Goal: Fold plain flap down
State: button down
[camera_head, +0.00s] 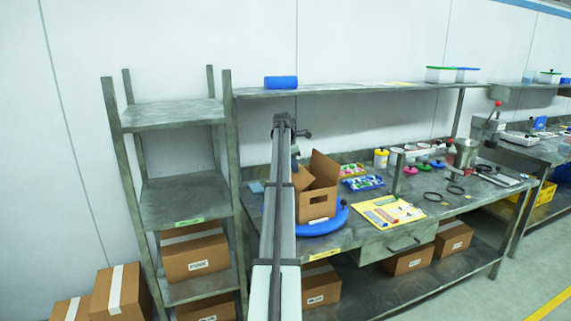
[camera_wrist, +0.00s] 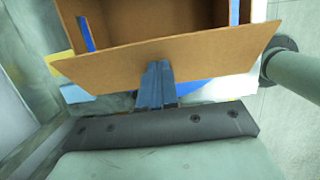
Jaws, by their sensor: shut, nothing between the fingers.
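An open cardboard box (camera_head: 316,203) with a handle cut-out stands on a blue ring-shaped base on the workbench. One flap stands up at its back right, and another part leans out at the left, partly behind my arm. In the wrist view, a plain brown flap (camera_wrist: 205,54) slants across the front of the open box (camera_wrist: 150,22). My gripper (camera_wrist: 157,70) is shut and empty, its fingertips at the middle of this flap's lower edge. They overlap the flap in the picture; I cannot tell whether they touch it. In the head view my arm mostly hides the gripper.
The blue ring-shaped base (camera_head: 324,222) curves around the box's right side. A yellow sheet (camera_head: 389,212) and trays of coloured parts (camera_head: 362,183) lie to the right. An upper shelf (camera_head: 350,88) runs above the bench. A metal rack (camera_head: 181,200) stands left.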

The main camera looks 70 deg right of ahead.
jog(key=shift+s+d, duration=0.3)
jog(key=shift+s, duration=0.05)
jog(key=shift+f, duration=0.1)
jog(key=shift+s+d+f, duration=0.3)
jog(key=shift+f, duration=0.15)
jog(key=shift+s+d+f, duration=0.2)
jog(key=shift+d+f, duration=0.05)
jog(key=shift+f, duration=0.6)
jog(key=shift+r, duration=4.05)
